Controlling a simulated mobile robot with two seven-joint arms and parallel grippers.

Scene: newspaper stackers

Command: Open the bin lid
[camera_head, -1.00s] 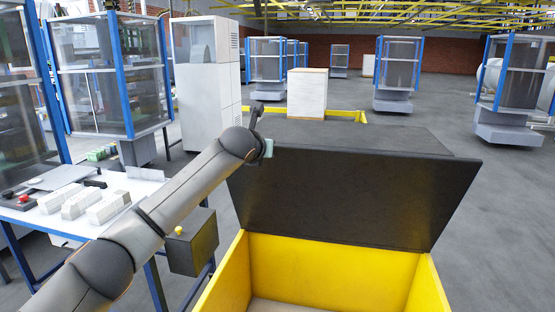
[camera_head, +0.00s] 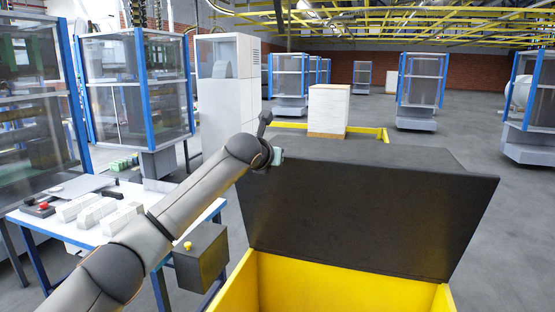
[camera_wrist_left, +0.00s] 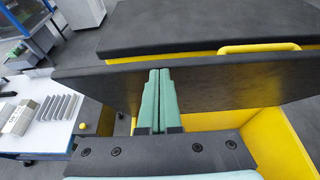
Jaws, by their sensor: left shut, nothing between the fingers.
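The yellow bin (camera_head: 340,285) stands in front of me, and its inside shows below the lid. Its black lid (camera_head: 365,215) is raised and tilted up at the far side of the opening. My left arm reaches in from the left, and its gripper (camera_head: 277,157) is at the lid's upper left edge. In the left wrist view the green fingers (camera_wrist_left: 157,75) are together with nothing between them, and they overlap the lid panel (camera_wrist_left: 220,82). I cannot tell whether they touch it. My right gripper is not in view.
A table (camera_head: 60,231) with white blocks and a dark box (camera_head: 201,258) with a yellow button are at the left. Another black-lidded bin (camera_wrist_left: 210,25) with a yellow handle (camera_wrist_left: 258,48) stands behind the lid. Open floor (camera_head: 510,230) lies at the right.

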